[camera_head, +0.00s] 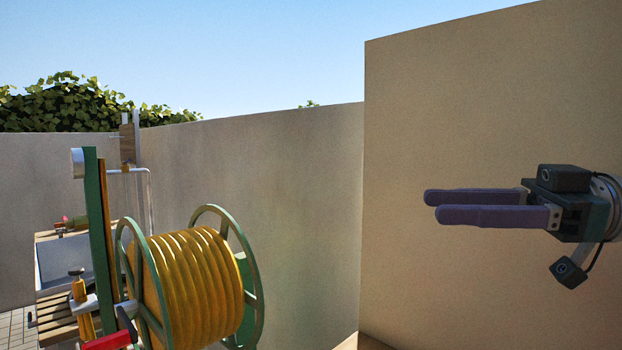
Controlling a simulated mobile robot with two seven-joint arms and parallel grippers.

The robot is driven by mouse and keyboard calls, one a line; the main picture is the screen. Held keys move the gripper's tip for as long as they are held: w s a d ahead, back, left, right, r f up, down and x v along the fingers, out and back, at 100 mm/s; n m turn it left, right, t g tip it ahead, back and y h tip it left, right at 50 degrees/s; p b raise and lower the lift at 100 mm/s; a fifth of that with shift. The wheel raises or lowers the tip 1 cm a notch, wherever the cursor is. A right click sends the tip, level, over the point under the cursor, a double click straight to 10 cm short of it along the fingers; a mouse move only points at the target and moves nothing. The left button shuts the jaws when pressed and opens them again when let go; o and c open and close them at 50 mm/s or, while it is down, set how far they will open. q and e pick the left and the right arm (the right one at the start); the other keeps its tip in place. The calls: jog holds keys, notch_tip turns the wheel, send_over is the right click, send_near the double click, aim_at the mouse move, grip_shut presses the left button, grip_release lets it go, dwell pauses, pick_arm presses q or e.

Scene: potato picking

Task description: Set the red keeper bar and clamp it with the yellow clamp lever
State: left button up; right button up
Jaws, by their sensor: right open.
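A red bar (108,341), which looks like the keeper bar, shows at the bottom edge below the hose reel's hub and is partly cut off by the frame. A yellow upright piece (79,292) with a dark knob stands left of the green post; I cannot tell whether it is the clamp lever. My right gripper (433,206) reaches in from the right edge with its two purple fingers pointing left. It is open and empty, in front of the tan wall, well to the right of the reel and apart from it. My left gripper is not in view.
A reel with green rims (254,262) carries a yellow hose (195,280). A green post (99,235) stands at its left. Behind it are a slatted wooden bench (60,308) with a basin and a pipe (149,200). A tan wall (480,110) fills the right.

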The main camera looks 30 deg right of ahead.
jog(key=shift+c, duration=0.4)
